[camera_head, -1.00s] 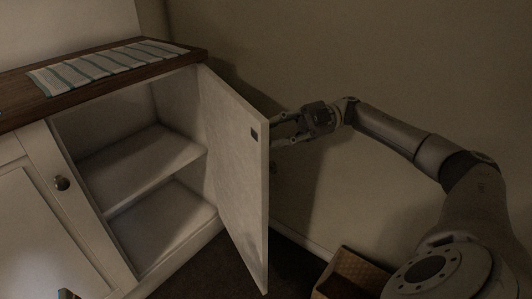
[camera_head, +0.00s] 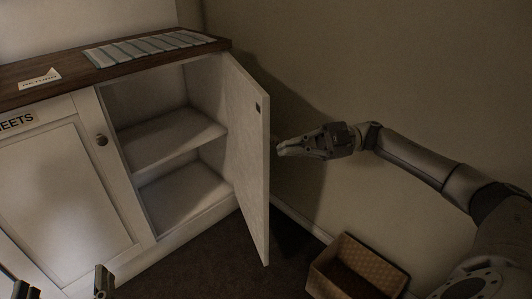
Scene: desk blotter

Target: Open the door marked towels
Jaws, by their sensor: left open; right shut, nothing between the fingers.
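The right cabinet door (camera_head: 248,150) stands wide open, and its inner face with a small dark catch shows. Its outer face is turned away, so any marking on it is hidden. The compartment behind it has a shelf (camera_head: 170,140) and looks empty. My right gripper (camera_head: 281,149) is shut and empty, just right of the door's free edge on its outer side, with a small gap. My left gripper (camera_head: 60,277) is open and empty at the bottom left, fingertips apart, in front of the closed left door (camera_head: 60,195).
The closed door has a round knob (camera_head: 102,140) and a label (camera_head: 17,122) ending in "EETS". A striped cloth (camera_head: 150,47) and a small card (camera_head: 40,80) lie on the wooden top (camera_head: 75,72). A woven box (camera_head: 357,268) stands on the floor at right.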

